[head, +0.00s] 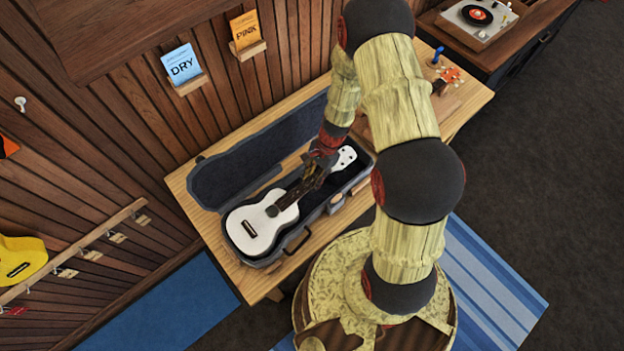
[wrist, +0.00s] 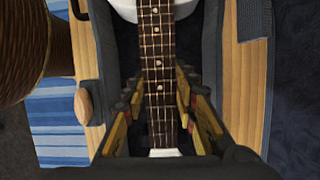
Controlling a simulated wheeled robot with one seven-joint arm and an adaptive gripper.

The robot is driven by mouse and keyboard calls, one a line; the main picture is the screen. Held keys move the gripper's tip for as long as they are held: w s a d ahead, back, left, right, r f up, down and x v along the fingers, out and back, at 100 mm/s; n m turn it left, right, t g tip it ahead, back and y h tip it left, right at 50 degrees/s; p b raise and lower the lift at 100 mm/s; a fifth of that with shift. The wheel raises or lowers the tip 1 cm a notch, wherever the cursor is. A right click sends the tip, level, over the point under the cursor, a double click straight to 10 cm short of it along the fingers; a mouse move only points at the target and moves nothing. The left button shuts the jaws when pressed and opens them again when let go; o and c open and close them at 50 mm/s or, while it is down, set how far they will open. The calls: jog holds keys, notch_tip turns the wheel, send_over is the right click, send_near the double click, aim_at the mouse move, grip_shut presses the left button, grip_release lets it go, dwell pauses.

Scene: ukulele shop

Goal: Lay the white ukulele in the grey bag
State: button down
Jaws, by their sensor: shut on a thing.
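The white ukulele (head: 256,221) lies in the grey bag (head: 235,165), an open case with a dark lining and its lid tipped back toward the wall. The ukulele's body is at the lower left end and its white head at the upper right end. My gripper (head: 319,168) is over the neck. In the wrist view, the fingers of my gripper (wrist: 161,85) are on both sides of the fretted neck (wrist: 158,60), shut on it. Part of the neck is hidden behind my gripper in the head view. I cannot tell whether the ukulele rests fully on the lining.
The bag is on a wooden table (head: 262,285) against a plank wall. Blue "DRY" (head: 181,66) and orange "PINK" (head: 245,30) packets sit on wall ledges. A record player (head: 478,20) stands at the top right. A yellow ukulele (head: 20,258) hangs at left.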

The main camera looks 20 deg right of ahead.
jog(key=shift+f+b, duration=0.95)
jog(key=shift+f, duration=0.3)
jog(key=c, duration=1.3)
grip_release()
jog(key=shift+r, duration=0.2)
jog(key=shift+r+p, duration=0.75)
jog(key=shift+r, duration=0.1)
jog(key=shift+r+p, duration=0.95)
jog(key=shift+r, duration=0.3)
